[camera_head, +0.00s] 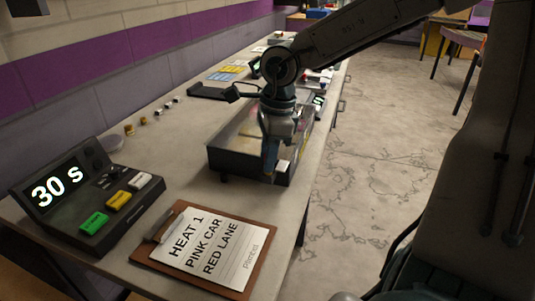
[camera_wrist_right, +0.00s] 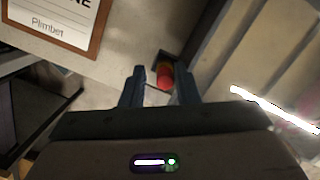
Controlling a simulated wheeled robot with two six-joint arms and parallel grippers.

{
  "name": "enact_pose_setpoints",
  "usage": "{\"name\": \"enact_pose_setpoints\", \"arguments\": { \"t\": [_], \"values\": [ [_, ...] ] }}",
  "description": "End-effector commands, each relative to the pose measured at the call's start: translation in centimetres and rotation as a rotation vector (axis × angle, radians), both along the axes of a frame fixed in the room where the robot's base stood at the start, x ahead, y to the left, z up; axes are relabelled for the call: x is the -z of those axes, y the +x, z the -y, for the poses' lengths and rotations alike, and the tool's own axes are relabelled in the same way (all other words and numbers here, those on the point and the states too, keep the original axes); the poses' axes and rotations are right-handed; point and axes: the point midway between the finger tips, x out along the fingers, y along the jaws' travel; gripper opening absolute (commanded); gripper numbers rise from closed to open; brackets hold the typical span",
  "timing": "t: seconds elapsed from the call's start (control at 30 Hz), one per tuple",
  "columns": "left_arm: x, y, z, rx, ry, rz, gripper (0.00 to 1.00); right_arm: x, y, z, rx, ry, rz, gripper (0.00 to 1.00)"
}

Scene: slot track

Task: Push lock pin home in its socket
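A red round-ended pin (camera_wrist_right: 165,76), which I take for the lock pin, shows in the right wrist view. It sits at a small dark bracket (camera_wrist_right: 159,58), apparently its socket, by the edge of the dark-walled track box. How deep it sits I cannot tell. My right gripper (camera_wrist_right: 160,84) is open, with one finger on each side of the pin; contact is not clear. In the head view my right gripper (camera_head: 270,170) points down at the near end of the track box (camera_head: 232,165) and hides the pin.
A clipboard (camera_head: 168,265) reading "HEAT 1 PINK CAR RED LANE" lies at the table's front. A timer box (camera_head: 75,215) showing "30 s" stands left of it. Small pegs (camera_head: 144,121) stand along the back. Open floor (camera_head: 380,180) lies to the right.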

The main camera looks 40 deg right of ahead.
Motion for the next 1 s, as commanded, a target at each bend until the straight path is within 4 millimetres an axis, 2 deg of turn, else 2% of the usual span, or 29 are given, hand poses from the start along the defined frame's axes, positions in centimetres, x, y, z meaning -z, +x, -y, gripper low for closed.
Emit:
{"name": "enact_pose_setpoints", "arguments": {
  "t": [0.23, 0.5, 0.7, 1.0],
  "values": [
    [-0.3, 0.0, 0.0, 0.0, 0.0, 0.0, 0.0, -1.8, 0.4, 0.5, 0.003, -0.01, 0.019, 0.4],
    [-0.8, 0.0, 0.0, 0.0, 0.0, 0.0, 0.0, -7.0, -0.3, 0.8, 0.002, -0.008, 0.012, 0.4],
    [-1.0, 0.0, 0.0, 0.0, 0.0, 0.0, 0.0, -9.9, -0.7, 1.0, 0.001, -0.006, 0.006, 0.4],
    [-1.1, 0.0, 0.0, 0.0, 0.0, 0.0, 0.0, -10.9, -0.9, 1.0, -0.001, -0.003, 0.002, 0.4]
  ]
}}
